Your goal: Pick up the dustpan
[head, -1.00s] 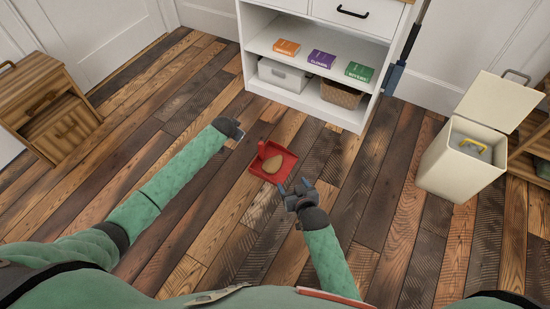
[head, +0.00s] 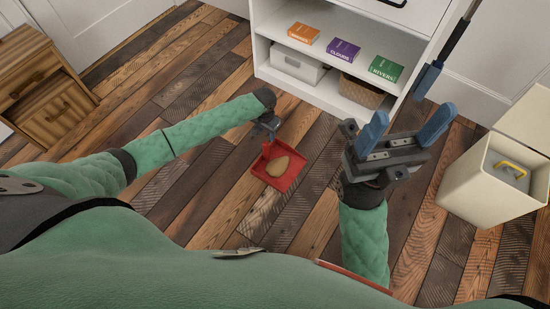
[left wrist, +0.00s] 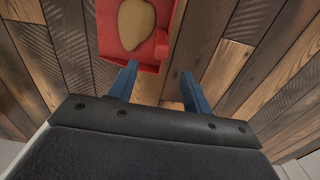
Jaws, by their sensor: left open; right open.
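The red dustpan (head: 290,181) lies on the plank floor with a tan, rounded flat thing (head: 277,167) in it. Its raised handle part (head: 267,149) is on the side towards my left gripper (head: 268,124). That gripper is open and close to the handle. In the left wrist view, the dustpan (left wrist: 111,45) is just beyond the open blue fingers (left wrist: 157,74), with nothing clearly held between them. My right gripper (head: 405,124) is open and empty, raised to the right of the dustpan.
A white shelf unit (head: 335,97) with books, a grey bin and a basket stands behind. A cream bin (head: 492,190) with its lid up, holding something with a yellow handle, is at the right. A wooden cabinet (head: 45,90) is at the left. Bare floor surrounds the dustpan.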

